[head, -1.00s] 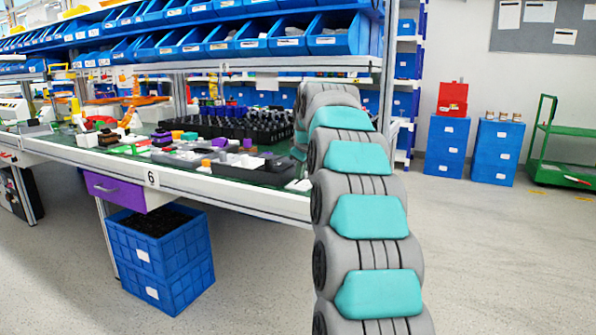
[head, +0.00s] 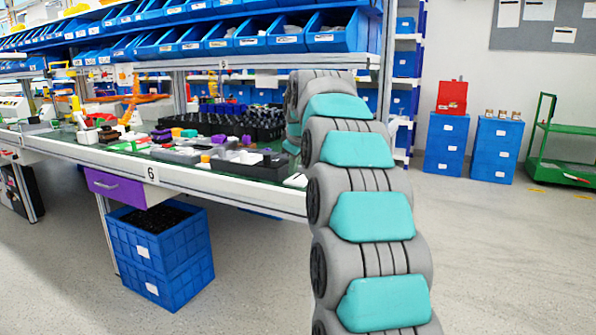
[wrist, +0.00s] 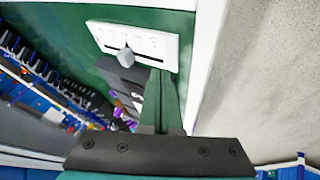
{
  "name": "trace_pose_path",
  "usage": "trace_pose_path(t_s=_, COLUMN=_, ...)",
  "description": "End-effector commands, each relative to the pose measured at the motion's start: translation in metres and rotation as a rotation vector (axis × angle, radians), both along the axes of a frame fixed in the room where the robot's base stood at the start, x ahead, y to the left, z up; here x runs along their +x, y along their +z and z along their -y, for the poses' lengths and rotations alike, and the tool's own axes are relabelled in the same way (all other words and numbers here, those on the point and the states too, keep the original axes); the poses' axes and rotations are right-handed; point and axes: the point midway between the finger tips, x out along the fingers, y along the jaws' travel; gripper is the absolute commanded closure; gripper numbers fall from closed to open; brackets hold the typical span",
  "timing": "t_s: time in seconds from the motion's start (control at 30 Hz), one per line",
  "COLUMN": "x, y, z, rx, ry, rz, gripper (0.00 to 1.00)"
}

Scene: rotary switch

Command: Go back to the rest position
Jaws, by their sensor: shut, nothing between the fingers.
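In the wrist view, a white switch panel (wrist: 155,47) with a grey knob (wrist: 125,58) lies on the green table top near its edge. Small marks show along the panel, too blurred to read. My gripper (wrist: 160,72) is shut and empty, its fingertips pointing toward the panel's lower side. It seems to be apart from the knob; whether the tips touch the panel cannot be told. In the head view, my arm's own links hide the gripper.
A long workbench (head: 200,184) with trays and small parts stands left of my arm. Blue bins (head: 334,32) line the shelf above it. Blue crates (head: 160,255) stand underneath. Blue boxes (head: 446,145) and a green cart (head: 560,172) stand back right. The floor at right is clear.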

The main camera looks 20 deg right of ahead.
Motion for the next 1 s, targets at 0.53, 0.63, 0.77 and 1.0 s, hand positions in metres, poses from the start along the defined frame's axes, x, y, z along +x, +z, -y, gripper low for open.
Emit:
trace_pose_path(t_s=0.53, x=-0.048, y=0.066, z=-0.011, rx=0.000, ry=0.000, rz=0.000, gripper=1.00)
trace_pose_path(t_s=0.63, x=-0.050, y=0.065, z=-0.013, rx=0.003, ry=-0.001, rz=-0.004, gripper=1.00)
trace_pose_path(t_s=0.77, x=-0.060, y=0.054, z=-0.026, rx=0.029, ry=-0.008, rz=-0.033, gripper=1.00)
trace_pose_path(t_s=1.0, x=-0.114, y=0.005, z=-0.079, rx=0.129, ry=-0.060, rz=-0.155, gripper=1.00)
